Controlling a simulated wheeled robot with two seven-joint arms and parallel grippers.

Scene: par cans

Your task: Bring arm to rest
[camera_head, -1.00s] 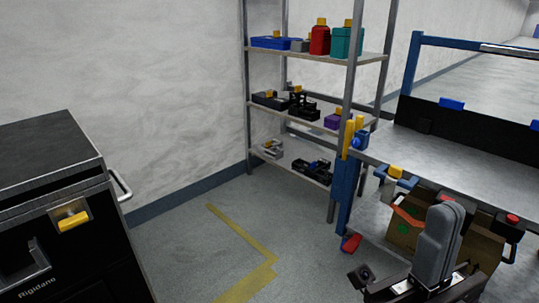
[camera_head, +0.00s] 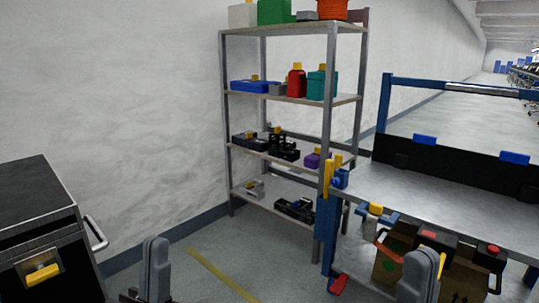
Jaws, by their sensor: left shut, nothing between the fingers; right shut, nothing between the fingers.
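My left gripper (camera_head: 155,270) is at the bottom left of the head view, pointing up, with its grey fingers shut and nothing between them. It stands in front of the floor, between the black cabinet and the shelf. My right gripper (camera_head: 420,275) is at the bottom right, also pointing up, shut and empty. It appears in front of the cardboard box under the workbench. The lower parts of both arms are cut off by the frame's bottom edge.
A black cabinet (camera_head: 40,215) with a handle stands at the left. A metal shelf (camera_head: 290,96) with bins and bottles stands against the wall. A workbench (camera_head: 440,205) is at the right, with a cardboard box (camera_head: 392,262) below. Floor with a yellow line (camera_head: 222,275) lies open between.

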